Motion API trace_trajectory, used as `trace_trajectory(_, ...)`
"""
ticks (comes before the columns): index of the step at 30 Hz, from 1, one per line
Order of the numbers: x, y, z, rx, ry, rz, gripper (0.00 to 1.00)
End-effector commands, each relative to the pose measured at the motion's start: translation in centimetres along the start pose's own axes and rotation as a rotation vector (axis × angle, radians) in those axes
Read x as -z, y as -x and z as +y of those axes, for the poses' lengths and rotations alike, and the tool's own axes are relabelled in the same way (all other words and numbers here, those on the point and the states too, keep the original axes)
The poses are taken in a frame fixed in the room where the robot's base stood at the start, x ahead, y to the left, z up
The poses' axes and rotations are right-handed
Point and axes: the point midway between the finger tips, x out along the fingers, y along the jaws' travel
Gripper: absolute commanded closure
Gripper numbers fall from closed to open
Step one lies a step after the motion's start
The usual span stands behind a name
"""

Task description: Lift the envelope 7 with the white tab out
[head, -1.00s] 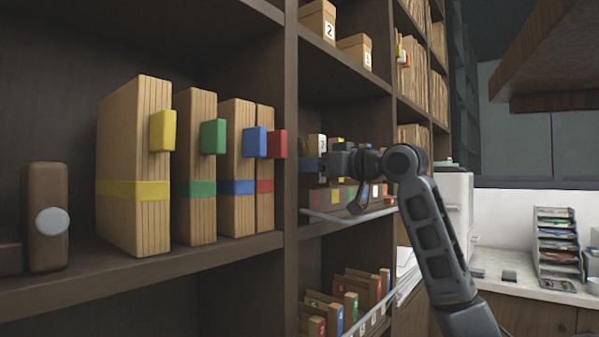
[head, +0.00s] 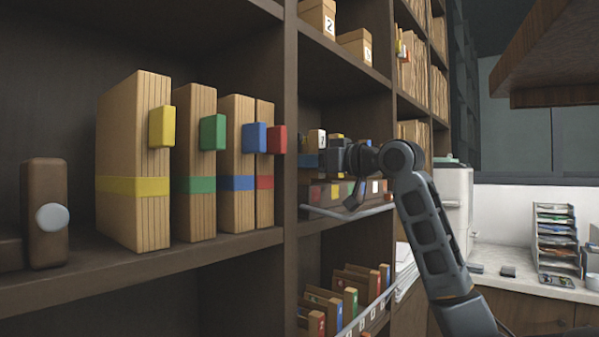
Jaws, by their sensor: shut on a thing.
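The envelope with the white tab (head: 317,137) stands among other tabbed envelopes in a low tray on the middle shelf, behind the dark upright. A dark digit shows on the tab; it is too small to read surely. My gripper (head: 327,160) is at this envelope, just below and right of the white tab, and is shut on it. The fingertips are small and partly hidden, so the exact grip does not show. The envelope's lower part is hidden by the tray front (head: 325,193) and my gripper.
A shelf upright (head: 291,200) stands close left of my gripper. Thick files with yellow (head: 162,127), green, blue and red tabs fill the near shelf. More tabbed folders (head: 350,300) are on the shelf below. A white rail (head: 350,212) runs along the middle shelf edge.

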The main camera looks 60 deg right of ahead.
Motion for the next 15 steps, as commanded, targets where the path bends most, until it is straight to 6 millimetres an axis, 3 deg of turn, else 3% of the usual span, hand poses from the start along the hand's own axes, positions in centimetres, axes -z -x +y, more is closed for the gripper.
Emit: trace_trajectory(15, 0.8, -0.03, -0.02, 0.0, 0.001, 0.002, 1.0)
